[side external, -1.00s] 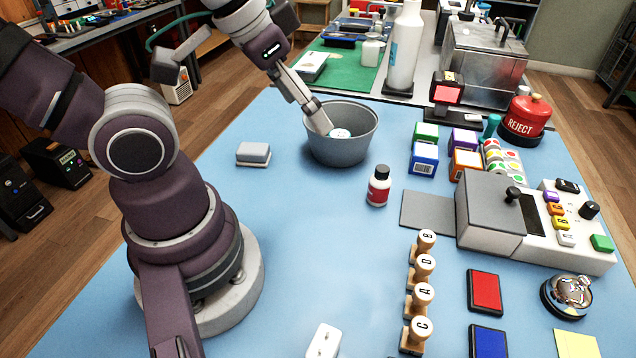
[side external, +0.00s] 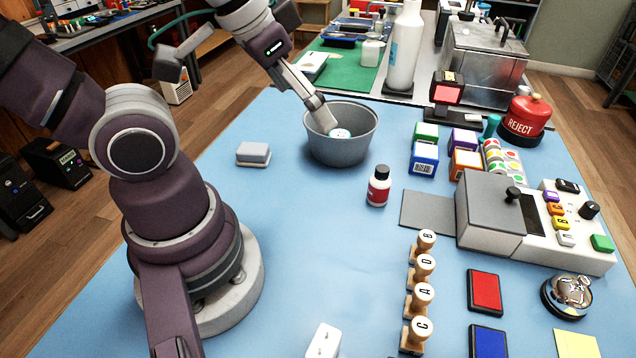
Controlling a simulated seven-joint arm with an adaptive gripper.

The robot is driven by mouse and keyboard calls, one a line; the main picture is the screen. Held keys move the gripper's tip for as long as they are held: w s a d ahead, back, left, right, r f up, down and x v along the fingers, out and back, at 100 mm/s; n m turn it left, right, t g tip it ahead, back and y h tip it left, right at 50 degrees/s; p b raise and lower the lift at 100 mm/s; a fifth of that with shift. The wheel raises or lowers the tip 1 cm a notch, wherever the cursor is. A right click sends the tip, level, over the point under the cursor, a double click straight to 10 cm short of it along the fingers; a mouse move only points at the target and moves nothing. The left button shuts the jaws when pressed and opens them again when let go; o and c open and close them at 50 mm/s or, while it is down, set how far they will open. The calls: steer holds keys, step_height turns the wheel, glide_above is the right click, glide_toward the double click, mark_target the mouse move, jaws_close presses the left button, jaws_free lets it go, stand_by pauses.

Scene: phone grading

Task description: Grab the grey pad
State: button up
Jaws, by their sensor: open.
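A small light grey block-like pad (side external: 253,154) lies flat on the blue mat, left of the grey bowl. A thin flat grey sheet (side external: 427,210) lies further right, beside the grey box. My gripper (side external: 328,122) points down into the bowl (side external: 343,151), at its upper left inside. It is open and stands well apart from both grey pieces. A white round item with coloured marks (side external: 340,133) shows in the bowl near the fingertips. The bowl's rim and the view angle hide whether the fingers touch it.
Coloured boxes (side external: 424,158), lettered stamps (side external: 421,296) and a button console (side external: 565,225) fill the right side. The blue mat (side external: 290,235) is clear around the block-like pad.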

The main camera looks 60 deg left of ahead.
steer(key=w+a+f+n+g+y, duration=0.1)
steer(key=w+a+n+g, duration=0.15)
steer(key=a, duration=0.25)
steer(key=w+a+f+n+g, duration=0.1)
steer(key=a+n, duration=0.2)
steer(key=a, duration=0.2)
steer(key=n+g+h, duration=0.1)
steer(key=n+g, duration=0.1)
steer(key=n, duration=0.3)
glide_above(252, 147)
steer(key=f, duration=0.8)
steer(key=shift+a+f, duration=0.35)
steer(key=shift+f, duration=0.05)
steer(key=f, duration=1)
steer(key=shift+d, duration=0.4)
steer(key=c, duration=1.3)
steer(key=shift+o, duration=0.2)
